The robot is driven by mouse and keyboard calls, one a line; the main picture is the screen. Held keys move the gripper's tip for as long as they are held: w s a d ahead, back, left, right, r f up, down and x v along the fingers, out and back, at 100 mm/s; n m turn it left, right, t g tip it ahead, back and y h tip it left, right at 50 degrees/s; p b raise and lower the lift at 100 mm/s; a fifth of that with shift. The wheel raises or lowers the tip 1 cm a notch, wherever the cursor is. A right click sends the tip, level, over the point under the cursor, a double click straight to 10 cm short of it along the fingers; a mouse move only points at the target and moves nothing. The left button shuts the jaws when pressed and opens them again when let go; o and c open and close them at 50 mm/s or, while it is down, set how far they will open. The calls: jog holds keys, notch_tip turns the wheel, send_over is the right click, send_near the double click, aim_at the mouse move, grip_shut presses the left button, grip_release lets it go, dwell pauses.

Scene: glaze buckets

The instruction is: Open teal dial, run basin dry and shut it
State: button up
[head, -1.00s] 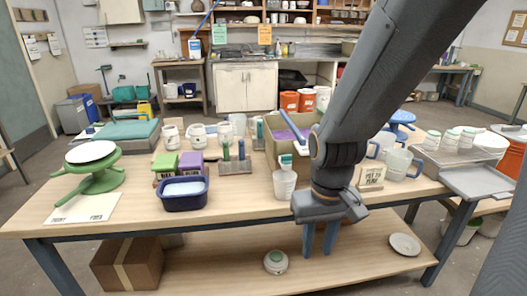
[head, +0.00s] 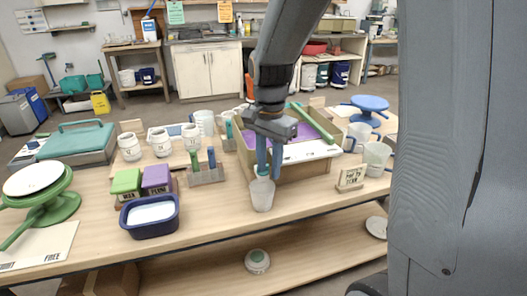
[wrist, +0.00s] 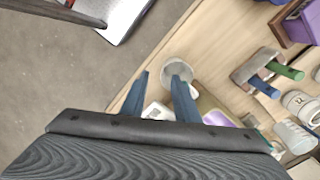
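A tan bin (head: 291,172) with purple inside stands mid-table, likely the basin. A pale cup (head: 262,197) stands upright in front of it; its round mouth shows in the wrist view (wrist: 177,70). My gripper (head: 267,176) points down at the bin's front, its fingers over or beside the cup. In the wrist view, the blue fingers (wrist: 158,78) are apart with nothing clearly held between them. The teal dial cannot be made out now; my fingers cover the spot above the cup. I cannot tell whether the fingers touch it.
A dark blue tub (head: 150,226) with white contents stands left of the cup. Blue and green handled tools in a block (head: 206,176), white jars (head: 161,143), a small sign (head: 351,178) and mugs (head: 376,158) stand around. The front table edge beside the cup is clear.

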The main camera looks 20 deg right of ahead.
jog(key=w+r+m+p, duration=0.1)
jog(key=w+r+m, duration=0.1)
jog(key=m, duration=0.1)
jog(key=w+r+m+p, duration=0.1)
jog(key=w+r+m, duration=0.2)
jog(key=shift+w, duration=0.35)
jog(key=shift+f+p, duration=1.15)
jog(key=shift+f, duration=2.7)
grip_shut()
